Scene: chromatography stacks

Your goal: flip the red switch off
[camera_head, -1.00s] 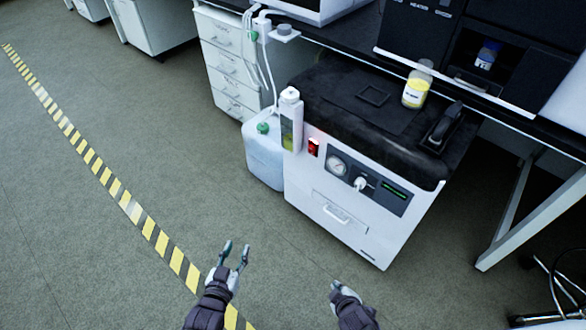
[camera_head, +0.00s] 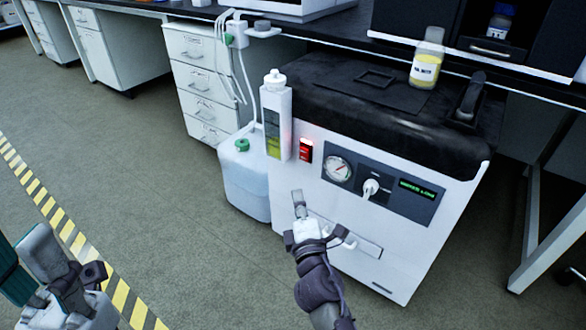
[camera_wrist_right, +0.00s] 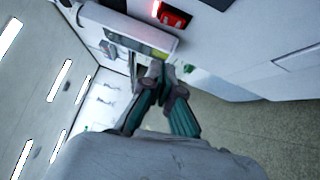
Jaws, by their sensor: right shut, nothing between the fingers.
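The red switch (camera_head: 305,151) is on the upper left of the front panel of a white pump cabinet (camera_head: 400,262). Its upper end glows. In the right wrist view the switch (camera_wrist_right: 174,18) shows at the top edge, also glowing. My right gripper (camera_head: 298,203) is shut and empty, pointing up in front of the cabinet, below the switch and apart from it in the picture. In the wrist view its fingertips (camera_wrist_right: 161,70) are close together, below the switch. My left gripper (camera_head: 50,262) is large at the lower left, partly cut off; its opening is unclear.
Right of the switch are a gauge (camera_head: 338,169), a knob (camera_head: 370,188) and a green display (camera_head: 418,188). A yellow bottle (camera_head: 426,62) stands on top. The floor at left is open.

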